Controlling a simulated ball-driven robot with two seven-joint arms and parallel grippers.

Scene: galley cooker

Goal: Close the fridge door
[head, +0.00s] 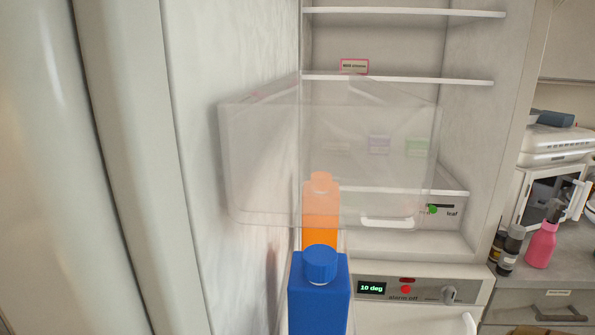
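The fridge door (235,60) stands open on the left, its pale inner face turned toward the fridge interior and its rounded edge close to me. A clear bin (265,150) shows in front of the interior and appears to be on the door's inner side; its attachment is unclear. An orange bottle (320,205) shows behind or through the bin, and a blue bottle (318,290) stands nearer, cut off below. The fridge interior (375,45) is exposed, with white shelves. Neither of my grippers is in view.
Below the interior is a control panel (420,290) with a "10 deg" display and a knob. At right, a counter (580,262) holds a pink bottle (541,243), dark bottles (511,250) and a white microwave (545,195). The floor is out of view.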

